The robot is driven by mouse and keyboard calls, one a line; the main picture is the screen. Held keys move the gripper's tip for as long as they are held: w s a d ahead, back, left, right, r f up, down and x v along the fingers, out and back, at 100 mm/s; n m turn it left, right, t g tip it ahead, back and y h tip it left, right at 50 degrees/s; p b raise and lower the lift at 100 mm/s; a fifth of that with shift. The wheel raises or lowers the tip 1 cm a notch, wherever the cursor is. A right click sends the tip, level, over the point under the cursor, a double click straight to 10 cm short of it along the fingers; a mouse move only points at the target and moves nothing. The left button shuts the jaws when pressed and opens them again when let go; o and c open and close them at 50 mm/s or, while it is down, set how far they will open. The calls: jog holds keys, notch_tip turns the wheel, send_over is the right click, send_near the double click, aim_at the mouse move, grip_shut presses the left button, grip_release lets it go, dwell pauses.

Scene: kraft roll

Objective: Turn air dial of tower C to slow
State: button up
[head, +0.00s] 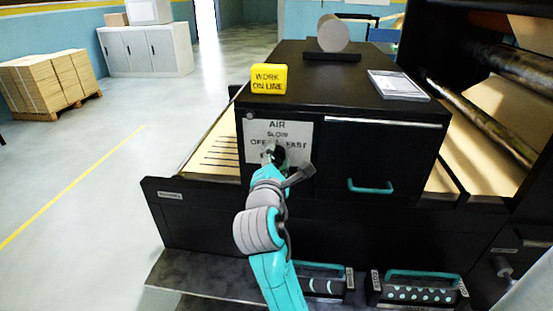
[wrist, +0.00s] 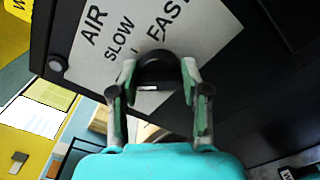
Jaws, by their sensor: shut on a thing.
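The air dial (wrist: 156,66) is a dark round knob on a pale label plate (head: 301,131) lettered AIR, SLOW, OFF and FAST, on the black cabinet front. My gripper (head: 273,158) is at the dial, and in the wrist view my gripper (wrist: 156,88) has one finger on each side of it, shut on it. The plate looks tilted in the wrist view. SLOW and FAST can be read there, but OFF is mostly hidden. A small pale mark shows on the dial. I cannot tell which setting it points to. No tower C lettering is readable.
A yellow WORK ON LINE block (head: 269,79), a grey roll (head: 333,34) and a pale framed sheet (head: 398,85) are on the cabinet top. A teal drawer handle (head: 370,187) is right of the plate. Dark trays with teal handles (head: 422,274) lie below. Open floor is left.

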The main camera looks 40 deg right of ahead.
jog(key=m, duration=0.3)
jog(key=shift+f+m, duration=0.15)
jog(key=shift+m, duration=0.15)
jog(key=shift+f+m, duration=0.1)
jog(key=shift+m, duration=1.7)
jog(key=o, duration=1.1)
jog(key=shift+o, duration=0.2)
jog(key=v, duration=1.2)
